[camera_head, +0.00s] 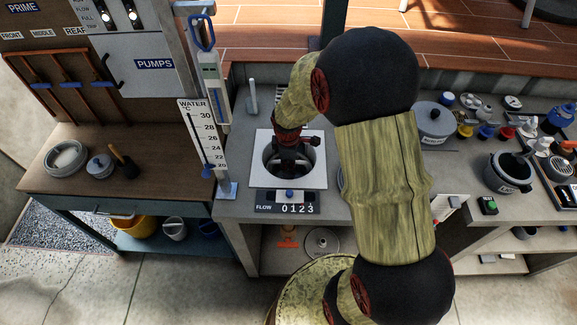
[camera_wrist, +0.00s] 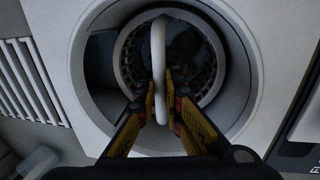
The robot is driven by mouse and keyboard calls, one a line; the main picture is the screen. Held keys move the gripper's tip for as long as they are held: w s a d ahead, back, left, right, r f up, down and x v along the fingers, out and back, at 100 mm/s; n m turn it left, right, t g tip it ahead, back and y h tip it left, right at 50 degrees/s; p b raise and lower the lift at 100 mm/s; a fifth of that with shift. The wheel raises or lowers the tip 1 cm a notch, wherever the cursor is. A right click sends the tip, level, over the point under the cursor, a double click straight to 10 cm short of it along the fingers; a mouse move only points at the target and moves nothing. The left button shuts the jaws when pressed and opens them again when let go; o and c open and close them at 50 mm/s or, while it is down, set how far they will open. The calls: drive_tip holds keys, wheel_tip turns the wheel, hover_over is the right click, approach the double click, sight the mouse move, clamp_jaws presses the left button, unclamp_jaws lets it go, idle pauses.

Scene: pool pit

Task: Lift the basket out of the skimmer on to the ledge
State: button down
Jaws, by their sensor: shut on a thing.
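The skimmer (camera_head: 311,178) is a square white plate with a round dark opening in the grey counter. In the wrist view its round well (camera_wrist: 88,50) surrounds the dark slotted basket (camera_wrist: 127,78). A white handle (camera_wrist: 158,45) arches across the basket. My gripper (camera_wrist: 163,88), with yellow-sided fingers, is shut on this handle. In the head view my gripper (camera_head: 290,158) reaches down into the skimmer opening, and the basket is mostly hidden there. The basket sits inside the well. The ledge is not clearly marked out; grey counter surface lies around the skimmer.
A flow counter (camera_head: 288,202) is at the front of the skimmer. A water gauge (camera_head: 198,135) stands to the left, and a grey upright post (camera_head: 252,98) behind. A grey lidded pot (camera_head: 434,122) stands to the right, beyond my arm. Bare counter (camera_head: 237,160) shows left of the skimmer.

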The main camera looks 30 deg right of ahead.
wheel_tip(320, 180, up, 16)
drive_tip(key=p, duration=0.4)
drive_tip(key=shift+r, duration=0.4)
drive_tip(key=shift+r+p, duration=1.05)
drive_tip(key=shift+r, duration=0.15)
